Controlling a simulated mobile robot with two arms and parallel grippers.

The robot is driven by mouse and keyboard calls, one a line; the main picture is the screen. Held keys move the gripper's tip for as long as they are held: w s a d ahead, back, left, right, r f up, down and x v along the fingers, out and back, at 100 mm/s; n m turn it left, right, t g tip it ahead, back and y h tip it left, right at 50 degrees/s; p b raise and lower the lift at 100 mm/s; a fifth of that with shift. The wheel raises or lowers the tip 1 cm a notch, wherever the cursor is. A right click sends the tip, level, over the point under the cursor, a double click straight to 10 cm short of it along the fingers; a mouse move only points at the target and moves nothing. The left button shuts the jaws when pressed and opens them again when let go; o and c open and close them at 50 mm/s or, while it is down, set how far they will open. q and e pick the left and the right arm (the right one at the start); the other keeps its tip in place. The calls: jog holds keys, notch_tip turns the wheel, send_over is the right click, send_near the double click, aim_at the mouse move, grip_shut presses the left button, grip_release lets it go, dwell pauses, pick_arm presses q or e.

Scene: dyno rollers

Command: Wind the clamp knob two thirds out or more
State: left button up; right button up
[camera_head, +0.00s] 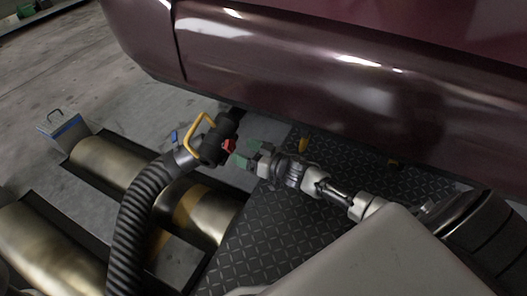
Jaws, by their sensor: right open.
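The clamp knob (229,146) is a small red piece on the right side of the black hose nozzle (209,149). The nozzle sits at the end of a ribbed black hose (134,205), under the car's lower edge, and has a yellow handle (197,122). My right gripper (243,154), with greenish fingers, is open just to the right of the knob, its fingertips pointing at it. I cannot tell whether the fingers touch the knob. How far the knob is wound out is too small to tell. My left gripper is not in view.
A dark red car body (300,70) hangs close above the nozzle and my right arm. Brass-coloured rollers (103,160) lie in floor pits at left. A black tread plate (262,235) lies below my arm. A grey-blue box with a handle (62,127) stands at far left.

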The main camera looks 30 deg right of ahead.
jog(key=shift+p+v, duration=1.05)
jog(key=shift+v, duration=1.7)
